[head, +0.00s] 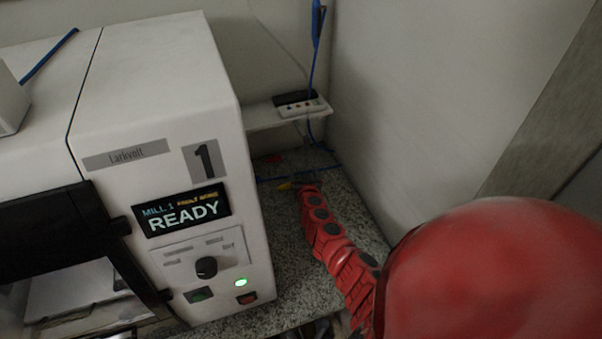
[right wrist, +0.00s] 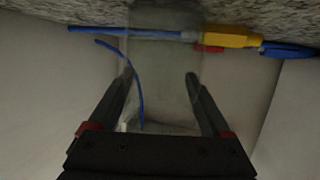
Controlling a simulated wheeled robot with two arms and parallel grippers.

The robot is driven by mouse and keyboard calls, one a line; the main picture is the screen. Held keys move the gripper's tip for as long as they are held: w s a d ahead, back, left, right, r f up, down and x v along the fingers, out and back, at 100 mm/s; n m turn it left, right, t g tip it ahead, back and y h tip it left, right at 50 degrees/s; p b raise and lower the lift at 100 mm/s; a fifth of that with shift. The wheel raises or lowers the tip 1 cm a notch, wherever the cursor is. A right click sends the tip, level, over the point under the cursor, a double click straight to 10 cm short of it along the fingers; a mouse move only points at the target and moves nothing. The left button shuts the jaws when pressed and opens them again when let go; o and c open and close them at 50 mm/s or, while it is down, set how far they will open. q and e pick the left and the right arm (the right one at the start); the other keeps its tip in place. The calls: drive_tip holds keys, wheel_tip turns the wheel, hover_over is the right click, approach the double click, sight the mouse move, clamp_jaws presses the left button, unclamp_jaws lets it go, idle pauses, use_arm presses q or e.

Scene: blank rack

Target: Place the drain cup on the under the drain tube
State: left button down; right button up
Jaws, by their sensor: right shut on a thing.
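My right arm reaches back between the white machine and the wall, with my right gripper (head: 305,187) low over the speckled counter at the back. In the right wrist view, my right gripper (right wrist: 159,77) is shut on a clear cup (right wrist: 165,55), seen faintly between its two dark fingers. The cup's outline in the head view is too small to tell. A thin blue tube (head: 311,75) hangs down the back corner. A curved blue tube (right wrist: 132,72) overlaps the cup in the wrist view; whether it is inside or behind the cup I cannot tell. My left gripper is out of view.
The white machine (head: 160,90), reading READY, stands close on the left. A wall (head: 410,85) bounds the right. A yellow connector (right wrist: 230,37) with blue tubing lies by the counter (right wrist: 60,12). A small shelf (head: 283,115) holds a power strip (head: 303,107).

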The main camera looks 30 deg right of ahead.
drive_tip(key=shift+s+r, duration=0.15)
drive_tip(key=shift+s, duration=0.05)
drive_tip(key=shift+d, duration=0.15)
drive_tip(key=shift+f, duration=0.35)
drive_tip(key=o, duration=1.2)
drive_tip(key=shift+w, duration=0.1)
drive_tip(key=shift+c, duration=0.2)
drive_tip(key=shift+r, duration=0.3)
drive_tip(key=shift+s+a+r, duration=0.1)
drive_tip(key=shift+s+a, duration=0.15)
drive_tip(key=shift+s, duration=0.2)
drive_tip(key=p+v, duration=0.1)
drive_tip(key=v, duration=0.8)
drive_tip(key=shift+s+a, duration=0.1)
drive_tip(key=shift+s, duration=0.2)
drive_tip(key=shift+v, duration=0.75)
